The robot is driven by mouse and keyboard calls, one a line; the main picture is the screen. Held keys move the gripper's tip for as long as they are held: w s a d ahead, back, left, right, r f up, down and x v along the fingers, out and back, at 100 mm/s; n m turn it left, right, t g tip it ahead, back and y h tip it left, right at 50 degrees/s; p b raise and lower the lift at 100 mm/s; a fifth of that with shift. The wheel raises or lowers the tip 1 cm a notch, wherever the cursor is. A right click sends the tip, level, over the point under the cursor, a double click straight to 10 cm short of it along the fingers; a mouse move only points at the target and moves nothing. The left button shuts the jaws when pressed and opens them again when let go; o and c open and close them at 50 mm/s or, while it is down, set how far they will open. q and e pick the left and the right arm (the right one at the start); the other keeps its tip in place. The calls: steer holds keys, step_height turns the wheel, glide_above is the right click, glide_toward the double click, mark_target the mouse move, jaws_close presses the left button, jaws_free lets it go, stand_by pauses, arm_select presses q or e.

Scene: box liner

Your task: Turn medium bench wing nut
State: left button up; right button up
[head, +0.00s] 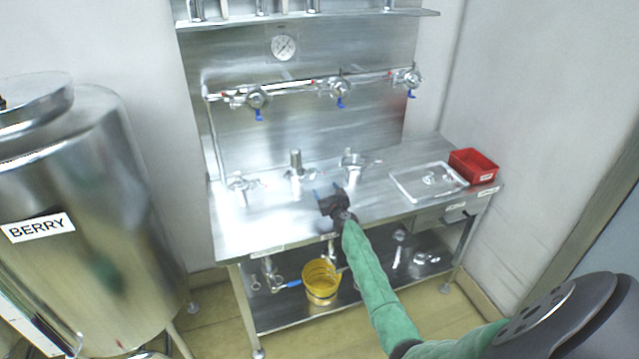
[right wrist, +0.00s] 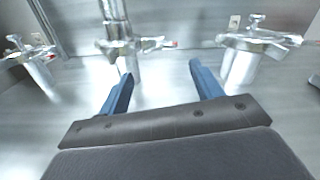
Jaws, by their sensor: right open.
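Three metal clamp fittings with wing nuts stand on the steel bench: a left one (head: 241,187), a middle one with a tall cylinder (head: 296,172) and a right one (head: 351,165). I cannot tell by size which wing nut is the medium one. My right gripper (head: 326,190) is open and empty above the bench, in front of the middle and right fittings. In the right wrist view its blue fingers point at the gap between the middle fitting (right wrist: 125,48) and the right fitting (right wrist: 250,52). The left fitting (right wrist: 33,58) shows at the left edge. My left gripper is out of view.
A clear tray (head: 428,182) and a red bin (head: 473,166) stand at the bench's right. Pipes with blue-handled valves (head: 340,92) and a gauge (head: 284,43) are on the back wall. A yellow bucket (head: 321,282) is on the shelf below. A BERRY tank (head: 75,200) stands left.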

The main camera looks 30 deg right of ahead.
mark_target(316, 174)
steer(key=b+x, duration=0.2)
steer(key=x, duration=0.4)
steer(key=shift+w, duration=0.15)
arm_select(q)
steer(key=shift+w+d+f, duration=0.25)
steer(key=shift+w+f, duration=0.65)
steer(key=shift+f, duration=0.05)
arm_select(e)
steer(key=shift+w+d+r, duration=0.1)
steer(key=shift+w+d, duration=0.05)
steer(key=shift+w, duration=0.5)
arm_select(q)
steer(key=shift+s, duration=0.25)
arm_select(e)
steer(key=c, duration=0.7)
